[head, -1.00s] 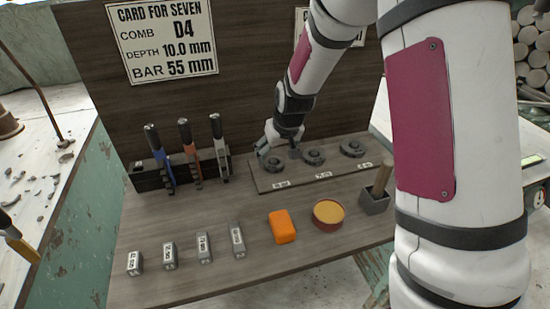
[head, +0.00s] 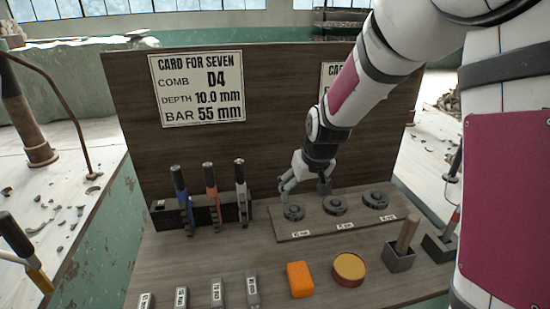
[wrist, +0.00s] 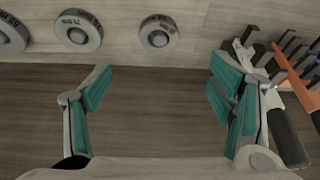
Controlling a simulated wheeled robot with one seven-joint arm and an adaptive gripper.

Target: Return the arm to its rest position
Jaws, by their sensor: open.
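My gripper (head: 305,188) is open and empty, hanging fingers down just behind the leftmost grey disc (head: 293,212) on the low board (head: 283,233). The wrist view shows its two teal-padded fingers (wrist: 160,85) spread wide, with only the wooden bench surface (wrist: 150,115) between them. My arm reaches in from the upper right of the head view. The leftmost disc of the head view appears in the wrist view as the ring (wrist: 158,35) beyond the fingers, apart from them.
A rack (head: 165,216) with blue, orange and white tools stands left of my gripper. A back panel (head: 285,110) rises behind. In front are an orange block (head: 299,279), a round tin (head: 348,270), a grey pot (head: 399,258) and several marked grey bars (head: 252,291).

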